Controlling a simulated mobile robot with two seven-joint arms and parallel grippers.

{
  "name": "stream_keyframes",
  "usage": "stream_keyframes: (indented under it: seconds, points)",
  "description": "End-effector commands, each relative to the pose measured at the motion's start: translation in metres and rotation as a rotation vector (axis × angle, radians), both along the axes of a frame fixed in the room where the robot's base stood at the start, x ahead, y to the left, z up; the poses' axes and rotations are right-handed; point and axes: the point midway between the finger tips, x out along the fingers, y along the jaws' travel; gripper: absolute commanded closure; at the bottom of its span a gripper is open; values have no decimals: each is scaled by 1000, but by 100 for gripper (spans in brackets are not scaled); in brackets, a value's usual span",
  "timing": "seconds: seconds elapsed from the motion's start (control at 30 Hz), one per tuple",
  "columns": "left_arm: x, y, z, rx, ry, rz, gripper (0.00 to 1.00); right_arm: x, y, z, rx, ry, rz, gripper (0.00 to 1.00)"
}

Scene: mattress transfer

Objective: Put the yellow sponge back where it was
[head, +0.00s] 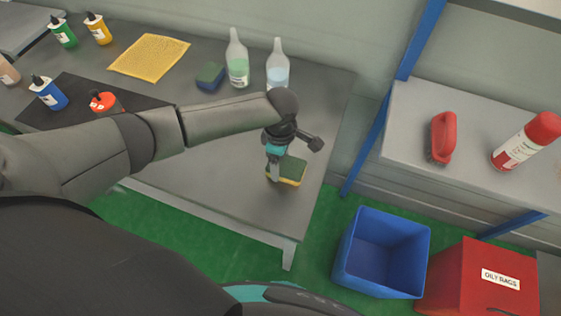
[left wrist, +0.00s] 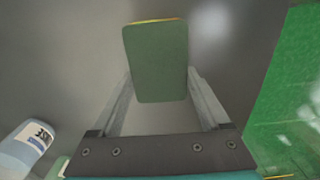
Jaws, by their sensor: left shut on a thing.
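The yellow sponge (head: 291,171) has a dark green scouring face on top. It is at the right end of the grey table (head: 215,155). My left gripper (head: 273,176) points down and is shut on it. In the left wrist view the sponge (left wrist: 155,60) sits between the two fingers (left wrist: 160,80), green face toward the camera, with a thin yellow edge at its far end. I cannot tell whether the sponge touches the table. My right gripper is not in view.
A blue-green sponge (head: 210,76) lies beside two clear bottles (head: 237,62) at the table's back. A yellow cloth (head: 149,57) and several small paint bottles (head: 63,32) are at the left. A blue bin (head: 382,252) and red oily-rags box (head: 480,280) stand right of the table.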

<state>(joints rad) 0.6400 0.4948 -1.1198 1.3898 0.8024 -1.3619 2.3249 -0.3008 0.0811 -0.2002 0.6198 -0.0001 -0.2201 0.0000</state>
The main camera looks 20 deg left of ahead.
Motion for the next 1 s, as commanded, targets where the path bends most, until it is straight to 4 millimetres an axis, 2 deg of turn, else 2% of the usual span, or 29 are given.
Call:
stream_keyframes:
  seconds: [0.23,0.27,0.4,0.67,0.77,0.87,1.0]
  points:
    - [0,0,-3,0,0,-1,65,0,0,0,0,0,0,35]
    - [0,0,-3,0,0,-1,17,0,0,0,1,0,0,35]
    - [0,0,-3,0,0,0,2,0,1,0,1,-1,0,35]
    - [0,0,-1,-1,-1,0,0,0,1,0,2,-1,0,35]
    - [1,0,5,-2,-2,0,0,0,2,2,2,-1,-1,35]
    - [1,0,19,-2,-3,1,0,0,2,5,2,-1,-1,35]
    - [1,-1,50,-3,-4,-1,0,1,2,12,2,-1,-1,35]
